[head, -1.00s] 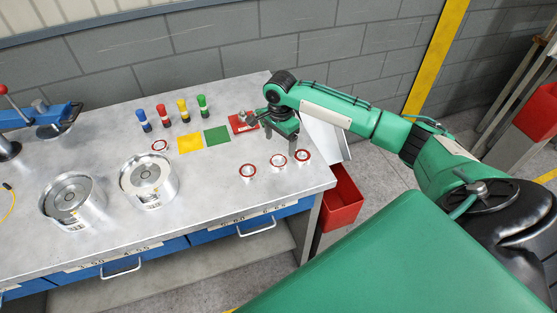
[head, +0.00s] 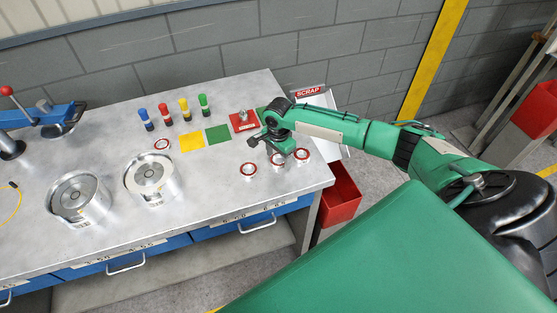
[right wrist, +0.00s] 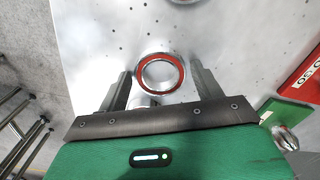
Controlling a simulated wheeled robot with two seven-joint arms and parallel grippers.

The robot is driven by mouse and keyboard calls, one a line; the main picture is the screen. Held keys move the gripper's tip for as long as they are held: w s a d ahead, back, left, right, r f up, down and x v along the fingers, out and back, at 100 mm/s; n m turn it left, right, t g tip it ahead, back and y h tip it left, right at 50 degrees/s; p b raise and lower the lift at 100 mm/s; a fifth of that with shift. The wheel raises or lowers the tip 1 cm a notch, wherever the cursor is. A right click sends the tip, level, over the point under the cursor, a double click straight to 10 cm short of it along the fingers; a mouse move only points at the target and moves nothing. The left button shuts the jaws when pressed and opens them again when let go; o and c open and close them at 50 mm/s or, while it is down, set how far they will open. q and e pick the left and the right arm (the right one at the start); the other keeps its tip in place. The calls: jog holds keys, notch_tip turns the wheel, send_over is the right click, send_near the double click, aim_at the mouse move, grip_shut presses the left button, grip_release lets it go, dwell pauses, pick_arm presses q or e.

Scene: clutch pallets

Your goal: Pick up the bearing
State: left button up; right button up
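Three bearings with red rings lie in a row at the table's front right: the left one (head: 248,169), the middle one (head: 278,159) and the right one (head: 302,154). My right gripper (head: 274,148) is low over this row. In the right wrist view, one bearing (right wrist: 160,73) lies between the spread fingers of my right gripper (right wrist: 159,70), with gaps on both sides. Which of the row it is, I cannot tell for sure. My left gripper is not in view.
A further red-ringed bearing (head: 162,144) lies near the yellow square (head: 191,142). Two metal housings (head: 79,197) (head: 152,179) stand at the left. A red plate (head: 243,121) holds a small metal part. A red bin (head: 343,193) is beside the table.

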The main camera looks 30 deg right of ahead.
jog(key=c, duration=0.7)
jog(key=shift+c, duration=0.4)
jog(key=shift+r, duration=0.15)
